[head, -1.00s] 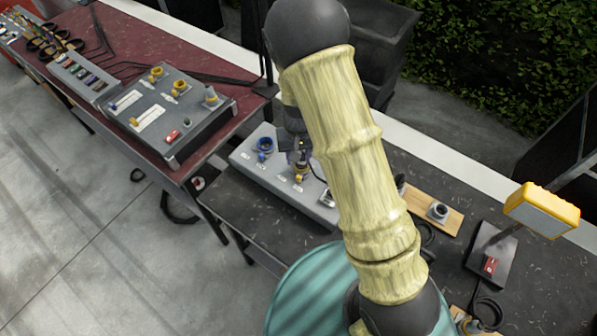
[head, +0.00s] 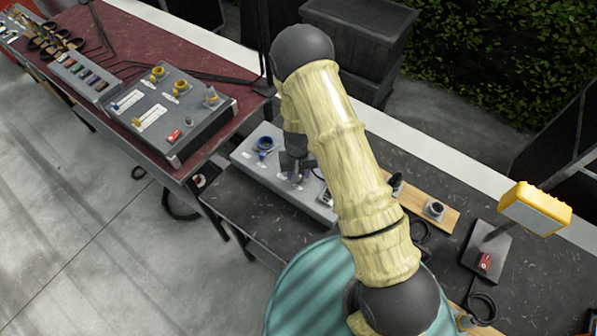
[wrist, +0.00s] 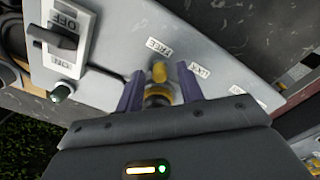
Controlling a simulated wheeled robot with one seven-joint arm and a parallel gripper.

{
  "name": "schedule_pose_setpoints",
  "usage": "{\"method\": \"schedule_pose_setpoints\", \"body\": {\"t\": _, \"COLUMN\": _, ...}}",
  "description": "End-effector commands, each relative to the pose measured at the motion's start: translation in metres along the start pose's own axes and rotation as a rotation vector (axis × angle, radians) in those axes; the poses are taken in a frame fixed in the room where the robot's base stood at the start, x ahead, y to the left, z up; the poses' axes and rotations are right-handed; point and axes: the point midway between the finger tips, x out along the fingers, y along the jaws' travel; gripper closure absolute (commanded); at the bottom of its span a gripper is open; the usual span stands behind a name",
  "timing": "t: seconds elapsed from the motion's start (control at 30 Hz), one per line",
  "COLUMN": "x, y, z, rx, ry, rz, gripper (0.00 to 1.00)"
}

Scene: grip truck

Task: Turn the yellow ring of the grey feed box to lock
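The grey feed box (head: 312,206) lies on the dark table; its top also shows in the wrist view (wrist: 115,30). The yellow ring (wrist: 158,92) is in the wrist view, with its yellow lug pointing up toward the FREE label (wrist: 158,46). The LOCK label (wrist: 199,71) is to the right of it. My gripper (wrist: 159,82) has its two purple fingers apart, one on each side of the ring, with what look like small gaps. My palm hides the lower part of the ring. In the head view my gripper (head: 291,166) covers the ring.
A blue ring (head: 264,144) is on the box's far end. A black switch (wrist: 60,40) and a green light (wrist: 62,93) are on the box in the wrist view. A larger grey panel (head: 205,122) stands on the red table. A wooden board (head: 447,216) lies to the right.

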Motion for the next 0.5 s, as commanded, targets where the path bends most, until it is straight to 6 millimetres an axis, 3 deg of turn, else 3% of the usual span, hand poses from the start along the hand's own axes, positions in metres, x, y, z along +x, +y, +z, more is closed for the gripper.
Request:
{"method": "schedule_pose_setpoints", "body": {"t": 0.07, "x": 0.0, "y": -0.0003, "z": 0.0, "rx": -0.001, "ry": 0.0, "rz": 0.0, "gripper": 0.63}}
{"method": "schedule_pose_setpoints", "body": {"t": 0.27, "x": -0.0002, "y": 0.0, "z": 0.0, "rx": 0.0, "ry": 0.0, "rz": 0.0, "gripper": 1.0}}
{"method": "schedule_pose_setpoints", "body": {"t": 0.5, "x": -0.0003, "y": 0.0004, "z": -0.0003, "rx": 0.008, "ry": 0.0, "rz": 0.0, "gripper": 1.0}}
